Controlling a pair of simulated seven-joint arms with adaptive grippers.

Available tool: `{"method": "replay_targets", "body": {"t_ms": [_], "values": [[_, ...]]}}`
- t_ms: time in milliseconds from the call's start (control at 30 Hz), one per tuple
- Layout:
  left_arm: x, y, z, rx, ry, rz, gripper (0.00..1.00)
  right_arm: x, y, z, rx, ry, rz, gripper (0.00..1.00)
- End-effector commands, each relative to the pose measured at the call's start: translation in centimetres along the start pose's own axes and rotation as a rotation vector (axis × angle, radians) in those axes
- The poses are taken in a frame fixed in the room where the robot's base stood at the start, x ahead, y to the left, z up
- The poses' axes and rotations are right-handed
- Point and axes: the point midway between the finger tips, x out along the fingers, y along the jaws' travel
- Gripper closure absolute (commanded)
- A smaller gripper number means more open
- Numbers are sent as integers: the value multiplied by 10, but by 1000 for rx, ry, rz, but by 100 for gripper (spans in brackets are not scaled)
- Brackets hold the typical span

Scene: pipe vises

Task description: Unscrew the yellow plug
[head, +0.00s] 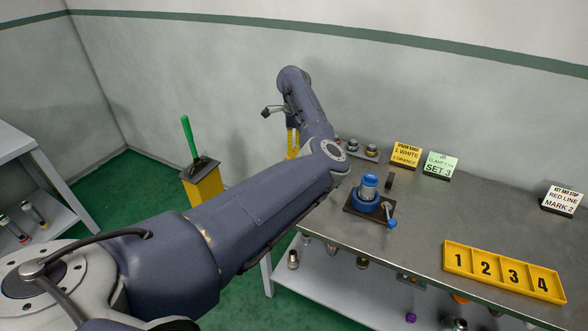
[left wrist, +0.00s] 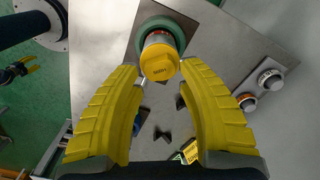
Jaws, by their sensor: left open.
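The yellow plug (left wrist: 159,62) caps a pipe held in a round green vise (left wrist: 150,32), at the top middle of the left wrist view. Both are out of sight in the head view. My left gripper (left wrist: 160,75) is open, its yellow fingers spread on either side of the plug's near end. I see no firm grip, and cannot tell whether a fingertip touches it. In the head view the left gripper's yellow fingers (head: 292,143) show partly behind my arm. A small gripper with yellow fingers (left wrist: 22,66), seemingly my right one, shows at the wrist view's left edge.
A blue vise (head: 367,198) holding a silver pipe stands on the bench by my left arm. Signs stand along the wall; a yellow numbered tray (head: 503,272) lies at the front right. A yellow bin (head: 203,184) with a green-handled tool stands left. The bench middle is clear.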

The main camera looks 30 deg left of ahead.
Motion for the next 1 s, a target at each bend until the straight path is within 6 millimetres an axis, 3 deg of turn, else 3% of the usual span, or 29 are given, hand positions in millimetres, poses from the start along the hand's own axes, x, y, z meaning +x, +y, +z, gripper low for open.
{"method": "replay_targets", "body": {"t_ms": [300, 667, 1000], "values": [[0, 0, 0, 344, 1, 0, 62, 0, 0, 0, 0, 0, 0, 56], [0, 0, 0, 528, 1, 0, 62, 0, 0, 0, 0, 0, 0, 56], [0, 0, 0, 889, 0, 0, 62, 0, 0, 0, 0, 0, 0, 56]]}}
